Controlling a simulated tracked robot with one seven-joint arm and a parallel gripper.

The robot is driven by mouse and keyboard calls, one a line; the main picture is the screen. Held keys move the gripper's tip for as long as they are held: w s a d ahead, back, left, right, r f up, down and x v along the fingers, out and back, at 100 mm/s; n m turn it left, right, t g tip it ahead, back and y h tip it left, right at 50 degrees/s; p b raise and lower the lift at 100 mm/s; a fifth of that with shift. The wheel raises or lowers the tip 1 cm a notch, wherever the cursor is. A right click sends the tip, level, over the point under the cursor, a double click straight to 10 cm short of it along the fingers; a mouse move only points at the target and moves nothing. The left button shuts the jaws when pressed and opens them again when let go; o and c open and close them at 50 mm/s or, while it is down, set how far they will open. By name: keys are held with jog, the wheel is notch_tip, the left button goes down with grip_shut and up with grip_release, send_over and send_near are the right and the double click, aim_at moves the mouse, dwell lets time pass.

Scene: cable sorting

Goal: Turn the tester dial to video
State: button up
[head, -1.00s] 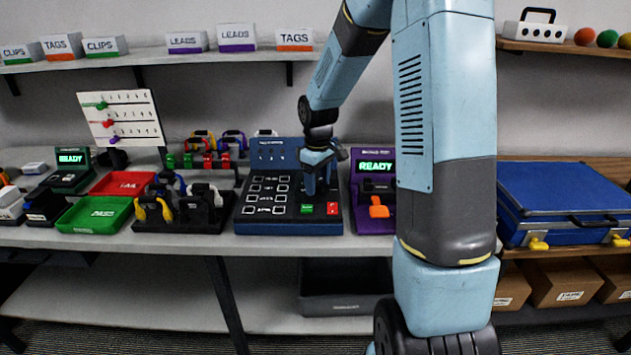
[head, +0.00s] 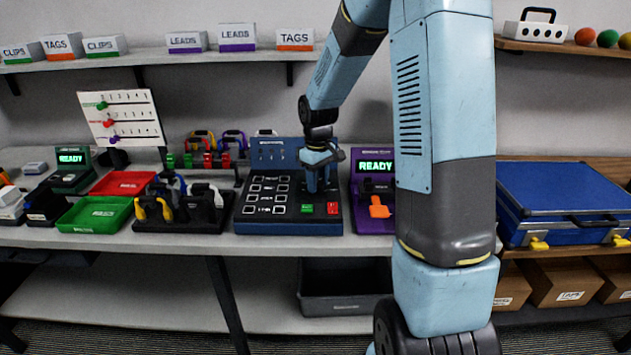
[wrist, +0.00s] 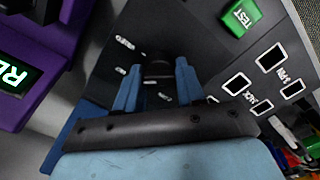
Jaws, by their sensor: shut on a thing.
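The tester (head: 240,222) is a blue console with a dark sloping panel, several white-framed label windows and a blue back plate. Its panel also shows in the wrist view (wrist: 218,50), with a green TEST button (wrist: 241,17). My gripper (head: 311,188) points down onto the right part of the panel. In the wrist view, the two blue fingers of my gripper (wrist: 157,82) are closed around a dark round dial (wrist: 157,66). The fingers hide most of the dial in the wrist view, and my gripper hides it in the head view. I cannot read where its pointer stands.
A purple unit (head: 369,217) with a lit READY screen and an orange lever stands close to the tester's right. A black rack (head: 180,225) with coloured cables is to its left. Green (head: 95,214) and red trays lie farther left. A blue case (head: 560,190) is at right.

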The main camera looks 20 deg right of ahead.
jog(key=m, duration=0.5)
jog(key=shift+w, duration=0.1)
jog(key=shift+m, duration=2.2)
jog(key=o, duration=1)
jog(key=shift+r, duration=0.1)
notch_tip(320, 180, up, 14)
jog(key=shift+f, duration=0.25)
